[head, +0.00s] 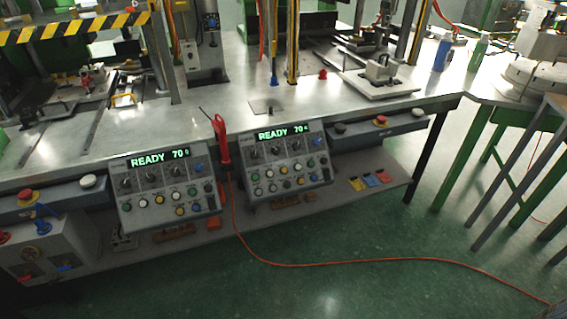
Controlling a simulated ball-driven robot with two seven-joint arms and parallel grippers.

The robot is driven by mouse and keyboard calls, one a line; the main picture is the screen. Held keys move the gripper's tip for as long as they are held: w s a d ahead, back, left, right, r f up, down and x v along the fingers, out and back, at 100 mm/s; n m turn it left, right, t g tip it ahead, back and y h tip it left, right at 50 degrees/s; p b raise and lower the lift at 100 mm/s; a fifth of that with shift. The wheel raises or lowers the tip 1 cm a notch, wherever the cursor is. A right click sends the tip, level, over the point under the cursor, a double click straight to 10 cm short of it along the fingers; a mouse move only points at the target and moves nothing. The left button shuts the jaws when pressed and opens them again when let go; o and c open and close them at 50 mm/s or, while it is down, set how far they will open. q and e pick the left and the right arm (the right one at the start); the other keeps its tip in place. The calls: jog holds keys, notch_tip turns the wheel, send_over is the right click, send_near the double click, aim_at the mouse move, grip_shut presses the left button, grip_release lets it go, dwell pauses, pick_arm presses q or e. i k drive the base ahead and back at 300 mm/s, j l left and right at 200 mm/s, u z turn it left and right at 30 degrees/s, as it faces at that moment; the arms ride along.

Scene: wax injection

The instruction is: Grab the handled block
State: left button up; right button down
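A grey metal block with a small raised handle (380,71) sits on a light flat plate (378,84) on the metal workbench, right of centre. It looks like the handled block. It stands upright and nothing touches it from above. Neither of my grippers shows in the head view.
The metal workbench (215,112) carries press frames and posts. Two control panels (165,187) (285,160) reading READY hang at its front edge, with a red tool (221,140) between them. A blue-and-white bottle (443,53) stands right of the block. A red cable (330,262) crosses the green floor.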

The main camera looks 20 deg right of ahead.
aim_at(378, 73)
jog(key=z, duration=0.45)
jog(key=i+l+z, duration=0.15)
jog(key=z, duration=0.25)
jog(key=i+l+z, duration=0.2)
jog(key=z, duration=0.2)
jog(key=i+l+z, duration=0.1)
jog(key=z, duration=0.35)
jog(key=i+j, duration=0.05)
